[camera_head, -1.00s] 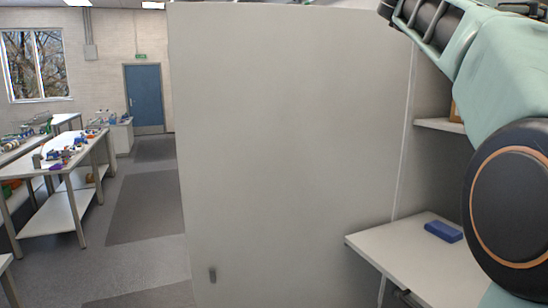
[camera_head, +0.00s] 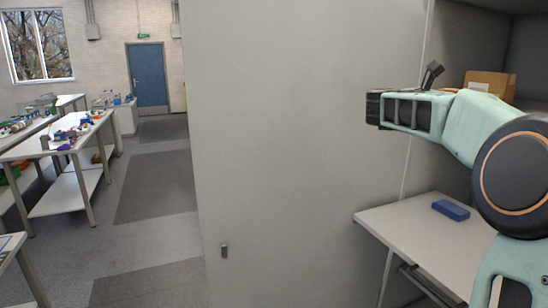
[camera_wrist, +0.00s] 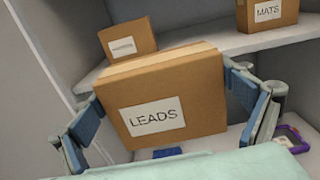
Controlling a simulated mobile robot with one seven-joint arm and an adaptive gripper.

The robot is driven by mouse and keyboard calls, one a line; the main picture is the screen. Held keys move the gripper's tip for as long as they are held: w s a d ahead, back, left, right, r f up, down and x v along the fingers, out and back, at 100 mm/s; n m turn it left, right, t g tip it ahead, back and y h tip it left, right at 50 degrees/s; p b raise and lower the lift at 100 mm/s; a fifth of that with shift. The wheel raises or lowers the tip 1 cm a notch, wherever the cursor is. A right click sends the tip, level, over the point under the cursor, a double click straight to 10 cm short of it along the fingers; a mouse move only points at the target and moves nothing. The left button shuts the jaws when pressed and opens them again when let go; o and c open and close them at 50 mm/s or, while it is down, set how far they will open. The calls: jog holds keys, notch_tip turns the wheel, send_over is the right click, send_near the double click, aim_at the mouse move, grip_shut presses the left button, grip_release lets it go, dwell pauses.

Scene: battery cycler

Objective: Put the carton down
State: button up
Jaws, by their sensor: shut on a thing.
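The brown carton (camera_wrist: 165,98) labelled LEADS fills the middle of the wrist view, tilted in the picture. My gripper (camera_wrist: 170,112) is shut on it, with one blue-grey finger on its left side and one on its right. The carton is in front of a shelf (camera_wrist: 210,47), with a lower white surface (camera_wrist: 215,138) below. Whether it touches either cannot be told. In the head view, my arm's end is at the right, but the fingers cannot be made out. A brown carton (camera_head: 490,83) shows behind my arm there; which carton it is cannot be told.
Two other cartons stand on the shelf: a small one (camera_wrist: 127,38) at left and one labelled MATS (camera_wrist: 267,12) at right. A blue box (camera_head: 451,210) lies on the lower surface. A purple-edged item (camera_wrist: 291,138) is at right. A tall grey panel (camera_head: 300,150) stands left of my arm.

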jog(key=w+a+f+n+t+y, duration=0.25)
jog(key=a+f, duration=0.35)
jog(key=f, duration=0.5)
jog(key=w+a+f+n+t+y, duration=0.2)
jog(key=a+f+n+t+y, duration=0.3)
jog(key=f, duration=0.6)
jog(key=s+a+f+n+t+y+b, duration=0.1)
jog(key=s+a+f+n+y+b, duration=0.1)
jog(key=a+f, duration=0.6)
jog(key=s+a+f+n+t+y+b, duration=0.2)
jog(key=s+a+f+y, duration=0.3)
jog(key=a, duration=0.8)
notch_tip(320, 180, down, 4)
jog(key=shift+s+a+r+n+y+b, duration=0.15)
jog(key=shift+a+n+y+b, duration=0.25)
jog(key=shift+n+y, duration=0.5)
